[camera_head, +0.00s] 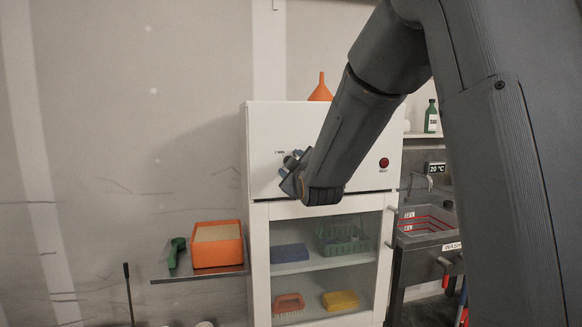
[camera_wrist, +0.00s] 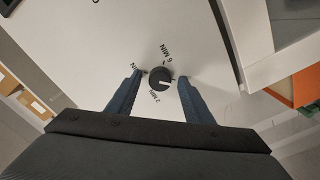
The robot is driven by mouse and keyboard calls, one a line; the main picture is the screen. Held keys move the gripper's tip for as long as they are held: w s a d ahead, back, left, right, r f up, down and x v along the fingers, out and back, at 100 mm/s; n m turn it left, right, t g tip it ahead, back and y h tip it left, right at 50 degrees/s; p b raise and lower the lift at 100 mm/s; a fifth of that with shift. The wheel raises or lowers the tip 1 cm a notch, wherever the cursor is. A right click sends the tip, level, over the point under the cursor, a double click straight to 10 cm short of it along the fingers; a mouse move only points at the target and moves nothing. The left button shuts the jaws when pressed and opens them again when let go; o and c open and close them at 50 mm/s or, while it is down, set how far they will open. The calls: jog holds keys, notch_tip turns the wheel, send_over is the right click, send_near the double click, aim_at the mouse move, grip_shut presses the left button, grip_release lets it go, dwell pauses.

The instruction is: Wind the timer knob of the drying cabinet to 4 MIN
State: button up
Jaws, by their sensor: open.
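The drying cabinet (camera_head: 262,140) is white, with a control panel above a glass door. Its dark timer knob (camera_wrist: 160,79) sits on the white panel in the wrist view. The knob's white mark points to the right in that view, between the 2 MIN label (camera_wrist: 160,97) and the 6 MIN label (camera_wrist: 168,53). A third label (camera_wrist: 134,68) at the left is partly hidden by a finger; only "MIN" can be read. My gripper (camera_wrist: 160,76) is open, with one blue finger on each side of the knob and visible gaps. In the head view my gripper (camera_head: 291,172) is at the panel's left.
A red button (camera_head: 384,162) is on the panel's right. An orange funnel (camera_head: 320,88) stands on top. Behind the glass door (camera_head: 318,225) are shelves with brushes and blocks. A wall shelf (camera_head: 200,275) with an orange box (camera_head: 217,254) is left; a sink (camera_head: 425,225) is right.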

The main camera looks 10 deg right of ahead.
jog(key=shift+n+b, duration=0.9)
jog(key=shift+n, duration=3.2)
